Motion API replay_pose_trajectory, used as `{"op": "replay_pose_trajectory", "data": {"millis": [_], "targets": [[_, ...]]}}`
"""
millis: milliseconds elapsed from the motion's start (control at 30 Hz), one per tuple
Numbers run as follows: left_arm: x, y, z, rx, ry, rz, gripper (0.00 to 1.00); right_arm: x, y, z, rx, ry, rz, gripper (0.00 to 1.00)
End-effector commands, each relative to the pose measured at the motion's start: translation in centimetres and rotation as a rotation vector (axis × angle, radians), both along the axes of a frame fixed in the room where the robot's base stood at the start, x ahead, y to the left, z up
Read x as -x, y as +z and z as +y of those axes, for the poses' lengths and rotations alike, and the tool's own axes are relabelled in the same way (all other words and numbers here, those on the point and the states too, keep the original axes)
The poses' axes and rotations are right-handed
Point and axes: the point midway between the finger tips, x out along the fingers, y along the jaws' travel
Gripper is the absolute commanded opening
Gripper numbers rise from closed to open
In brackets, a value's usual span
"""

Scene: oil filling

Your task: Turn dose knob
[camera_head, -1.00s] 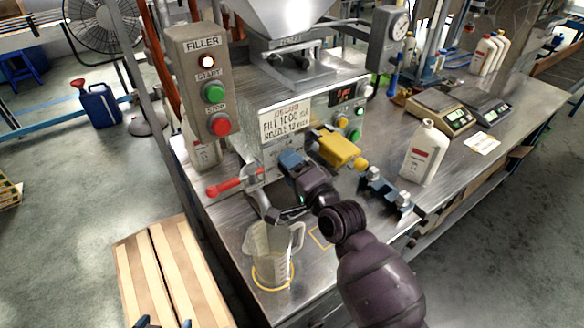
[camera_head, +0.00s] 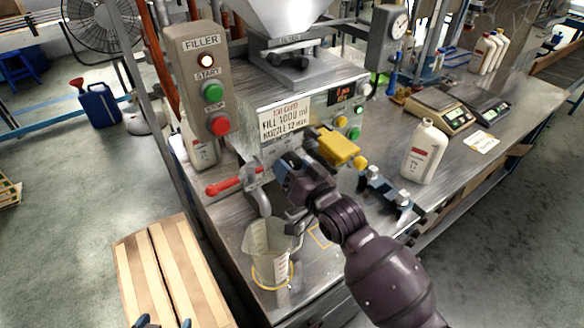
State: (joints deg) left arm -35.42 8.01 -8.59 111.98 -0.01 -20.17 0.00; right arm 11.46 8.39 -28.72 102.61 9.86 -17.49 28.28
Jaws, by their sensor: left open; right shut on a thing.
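The filler machine (camera_head: 262,155) stands on the steel bench, with a label reading FILL 1000 ml on its front. My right gripper (camera_head: 284,166) is at the front below this label, shut on the dose knob, which its fingers and wrist almost wholly hide. My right arm comes in from the lower right. My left gripper (camera_head: 162,322) shows only its blue fingertips at the bottom edge, apart and empty, over the wooden pallet side.
A clear measuring jug (camera_head: 268,245) stands upright below the nozzle, close to my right wrist. A red-handled lever (camera_head: 224,187) is left of my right gripper, and a yellow block (camera_head: 338,146) is right of it. A white bottle (camera_head: 424,152) stands further right.

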Motion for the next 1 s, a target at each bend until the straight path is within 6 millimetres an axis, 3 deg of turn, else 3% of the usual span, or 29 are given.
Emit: {"op": "replay_pose_trajectory", "data": {"millis": [500,1000], "targets": [[0.00,-0.02,0.00,0.000,0.000,0.000,0.90,-0.09,-0.21,-0.17,0.302,0.000,-0.197,0.31],[0.00,-0.02,0.00,0.000,0.000,0.000,0.90,-0.09,-0.24,-0.19,0.366,0.000,-0.239,0.31]]}}
